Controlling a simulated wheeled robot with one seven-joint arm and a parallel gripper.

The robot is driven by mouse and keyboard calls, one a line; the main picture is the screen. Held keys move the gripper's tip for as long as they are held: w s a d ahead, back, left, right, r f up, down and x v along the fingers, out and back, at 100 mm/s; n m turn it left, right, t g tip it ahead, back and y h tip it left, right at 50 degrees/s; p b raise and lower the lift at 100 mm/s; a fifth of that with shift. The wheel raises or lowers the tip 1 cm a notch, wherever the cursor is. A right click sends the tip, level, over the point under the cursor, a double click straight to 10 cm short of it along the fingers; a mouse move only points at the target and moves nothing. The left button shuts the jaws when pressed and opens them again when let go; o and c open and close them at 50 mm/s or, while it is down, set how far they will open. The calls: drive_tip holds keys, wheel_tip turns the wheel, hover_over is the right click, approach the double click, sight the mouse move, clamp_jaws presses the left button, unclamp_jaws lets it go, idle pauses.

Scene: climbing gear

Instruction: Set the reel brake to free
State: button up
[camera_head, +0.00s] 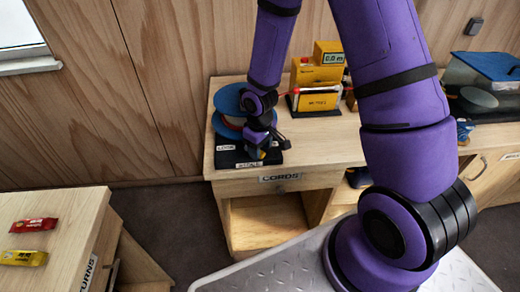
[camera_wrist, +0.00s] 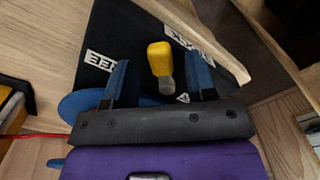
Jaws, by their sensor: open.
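The cord reel has blue discs (camera_head: 230,98) and a black base on the table. In the wrist view, its brake lever has a yellow handle (camera_wrist: 159,57) and a grey lower part, and rises from the black base (camera_wrist: 115,25). My gripper (camera_head: 264,150) is over the base; in the wrist view its two blue fingers (camera_wrist: 161,80) are open, one on each side of the lever, with gaps to both. The handle lies between the two white labels. The left label (camera_wrist: 100,62) seems to end in "EE"; the right one (camera_wrist: 190,46) is partly covered by a finger.
A yellow meter box (camera_head: 318,72) with a display stands behind right of the reel, with a red cord running towards it. The cords table (camera_head: 340,140) has clear top right of the reel. A blue-lidded bin (camera_head: 487,75) is at far right. Wrapped bars (camera_head: 33,225) lie on another table.

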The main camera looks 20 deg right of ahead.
wheel_tip(320, 180, up, 10)
idle(0.5)
drive_tip(key=shift+f, duration=0.1)
drive_tip(key=s+d+r+m+t, duration=0.1)
drive_tip(key=s+d+r, duration=0.15)
drive_tip(key=r, duration=0.65)
drive_tip(key=s+d+r+m+t, duration=0.15)
drive_tip(key=s+r, duration=0.25)
drive_tip(key=r, duration=0.4)
drive_tip(key=s+d+r+m+t, duration=0.1)
drive_tip(key=s+r+m+t, duration=0.1)
drive_tip(key=s+r, duration=0.9)
drive_tip(key=s+m, duration=0.1)
drive_tip(key=s, duration=0.3)
drive_tip(key=shift+d+r+t, duration=0.25)
drive_tip(key=shift+d+t, duration=0.1)
